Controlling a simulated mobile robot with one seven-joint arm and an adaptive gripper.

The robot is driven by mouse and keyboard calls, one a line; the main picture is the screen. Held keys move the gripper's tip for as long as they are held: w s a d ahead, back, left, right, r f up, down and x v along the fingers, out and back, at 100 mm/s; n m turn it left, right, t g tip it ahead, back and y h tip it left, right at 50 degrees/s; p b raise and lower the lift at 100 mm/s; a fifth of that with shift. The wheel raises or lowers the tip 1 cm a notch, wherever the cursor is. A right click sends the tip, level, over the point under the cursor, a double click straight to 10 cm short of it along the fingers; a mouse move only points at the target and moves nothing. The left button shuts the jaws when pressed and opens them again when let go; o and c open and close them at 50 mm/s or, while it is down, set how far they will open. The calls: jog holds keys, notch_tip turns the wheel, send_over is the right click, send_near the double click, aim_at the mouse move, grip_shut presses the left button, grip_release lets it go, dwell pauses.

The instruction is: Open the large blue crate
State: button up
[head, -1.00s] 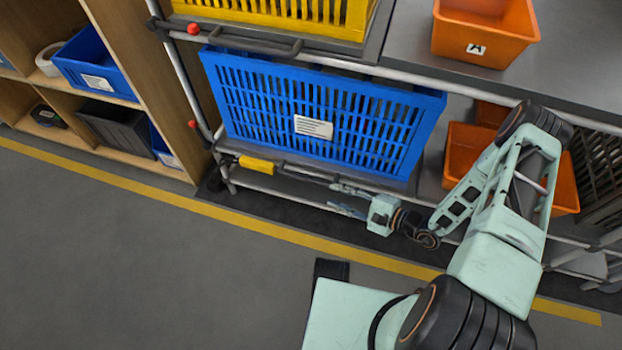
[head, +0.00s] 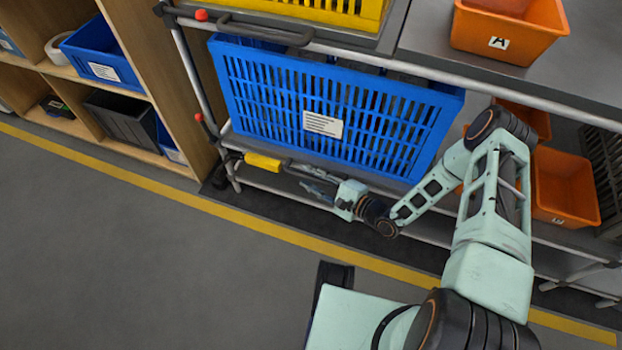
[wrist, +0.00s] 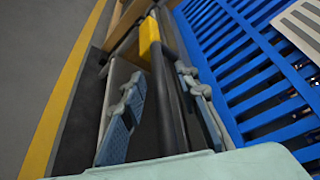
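The large blue crate (head: 340,85) stands in the rack below the grey top. Its slatted front is upright, with a white label, and fills the right of the wrist view (wrist: 235,75). Whether its front is fastened cannot be told. A dark bar (wrist: 166,105) with a yellow section (head: 263,162) runs along the crate's lower front edge. My gripper (head: 296,176) is low in front of the crate, pointing left along this bar. In the wrist view, its two fingers (wrist: 158,73) are apart, one on each side of the dark bar. Contact cannot be told.
A yellow crate (head: 320,8) and an orange bin marked A (head: 508,30) stand above. More orange bins (head: 565,185) are on the right behind my arm. A wooden shelf (head: 150,75) with bins is on the left. The floor in front is clear.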

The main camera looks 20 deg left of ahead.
grip_shut()
jog(key=shift+s, duration=0.1)
dwell(0.5)
